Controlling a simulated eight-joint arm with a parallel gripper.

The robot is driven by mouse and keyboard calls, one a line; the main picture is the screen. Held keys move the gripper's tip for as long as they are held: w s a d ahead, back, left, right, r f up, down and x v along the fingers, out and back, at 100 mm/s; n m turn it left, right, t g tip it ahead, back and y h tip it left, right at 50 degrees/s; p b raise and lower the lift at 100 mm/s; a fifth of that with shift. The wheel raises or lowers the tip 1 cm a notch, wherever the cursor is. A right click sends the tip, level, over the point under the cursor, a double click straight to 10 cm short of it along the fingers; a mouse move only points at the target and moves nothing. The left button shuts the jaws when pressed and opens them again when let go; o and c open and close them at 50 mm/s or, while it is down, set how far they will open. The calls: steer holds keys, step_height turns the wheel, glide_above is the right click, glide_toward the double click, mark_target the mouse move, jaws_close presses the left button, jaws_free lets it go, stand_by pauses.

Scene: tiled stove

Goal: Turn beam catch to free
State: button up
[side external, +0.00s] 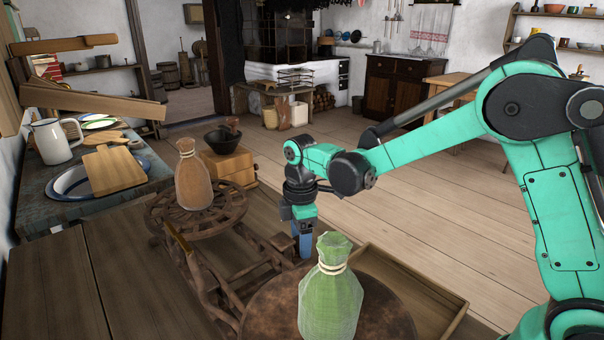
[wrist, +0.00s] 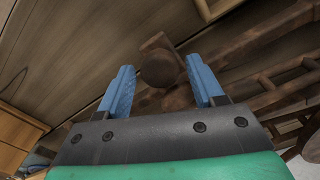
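In the side external view, a dark wooden frame with crossed bars (side external: 225,268) stands on the table, between a slatted round pan (side external: 163,216) and a round brown plate (side external: 262,312). My gripper (side external: 306,250) points down at the right end of this frame, beside a small wooden block (side external: 283,243). In the wrist view, my open gripper (wrist: 160,62) has its two blue fingers on either side of a round dark wooden knob (wrist: 159,70), probably the beam catch. Gaps show between the knob and both fingers. The catch's setting cannot be told.
A brown tied sack (side external: 194,180) stands on the slatted pan. A green tied sack (side external: 330,292) stands on the round plate, close in front of my gripper. A shallow wooden tray (side external: 445,315) lies to the right. A wooden box (side external: 228,165) with a dark bowl stands behind.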

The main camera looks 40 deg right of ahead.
steer(key=shift+o, duration=0.5)
steer(key=shift+r, duration=2.85)
